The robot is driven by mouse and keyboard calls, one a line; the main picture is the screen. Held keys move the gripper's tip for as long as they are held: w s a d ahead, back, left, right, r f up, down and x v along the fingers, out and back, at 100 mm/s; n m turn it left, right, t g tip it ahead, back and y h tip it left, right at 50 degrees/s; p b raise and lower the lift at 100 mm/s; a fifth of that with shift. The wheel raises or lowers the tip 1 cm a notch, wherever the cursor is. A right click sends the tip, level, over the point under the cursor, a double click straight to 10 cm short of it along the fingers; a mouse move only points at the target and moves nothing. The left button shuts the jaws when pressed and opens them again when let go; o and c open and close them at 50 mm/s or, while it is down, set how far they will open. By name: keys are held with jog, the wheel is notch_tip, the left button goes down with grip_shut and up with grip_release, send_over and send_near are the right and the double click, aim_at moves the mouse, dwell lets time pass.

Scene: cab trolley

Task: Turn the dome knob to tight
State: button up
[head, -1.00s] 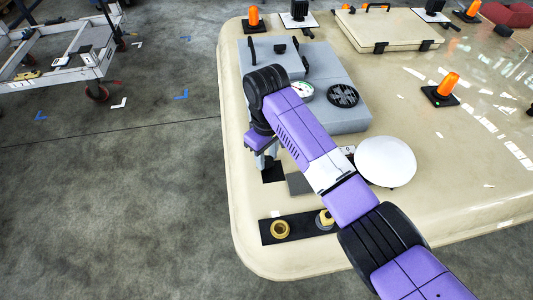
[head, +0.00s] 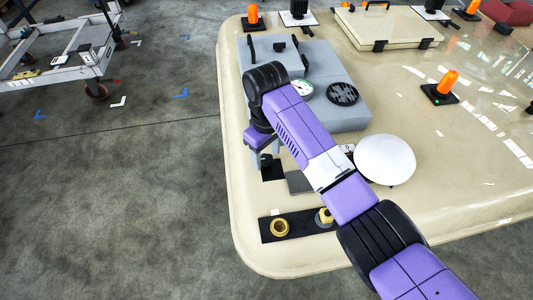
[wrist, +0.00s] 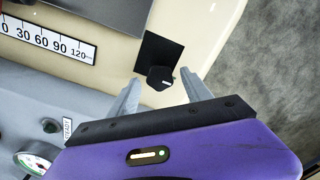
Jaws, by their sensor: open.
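A small black knob (wrist: 160,78) with a short white mark stands on a square black plate (wrist: 157,50) in the wrist view. I take it for the dome knob; no "tight" marking is readable. My gripper (wrist: 160,80) is open, with one grey fingertip on each side of the knob. I cannot tell whether either fingertip touches it. In the head view my gripper (head: 263,160) points down over the left part of the cream top, and my wrist hides the knob. The black plate (head: 272,171) partly shows there.
A white dome (head: 384,160) stands right of my arm. A grey box (head: 345,122) with a gauge (head: 302,90) lies behind. A black strip (head: 268,229) with brass fittings is in front. A scale (wrist: 45,40) reads 0 to 120. Open floor lies left.

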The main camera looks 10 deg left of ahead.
aim_at(266, 158)
notch_tip(266, 158, up, 8)
jog(key=shift+f+b, duration=0.2)
jog(key=shift+b, duration=0.65)
jog(key=shift+w, duration=0.1)
jog(key=w+a+r+m+t+y, duration=0.1)
jog(key=w+a+r+t+y, duration=0.4)
jog(key=w+a, duration=0.3)
jog(key=s+d+f+m+t+b, duration=0.1)
jog(key=s+d+f+m+t, duration=0.2)
jog(key=s+d, duration=0.35)
jog(key=s+d+f+m+t+b, duration=0.1)
jog(key=s+d+f+m+t, duration=0.1)
jog(key=s+d+t, duration=0.4)
jog(key=s+d+f+m+t+b, duration=0.1)
jog(key=s+d+f+m+t, duration=0.15)
jog(key=s+d, duration=0.45)
jog(key=s+d+h+b, duration=0.1)
jog(key=s+d, duration=0.3)
jog(key=s, duration=0.5)
jog(key=s+d+f+m+g+h, duration=0.1)
jog(key=s+d, duration=0.4)
jog(key=s, duration=0.5)
jog(key=s+d+f+h+b, duration=0.1)
jog(key=s+d+h, duration=0.2)
jog(key=s, duration=0.7)
jog(key=shift+s+d+f+m+g+b, duration=0.15)
jog(key=shift+s+d+m+g+b, duration=0.15)
jog(key=shift+d, duration=0.4)
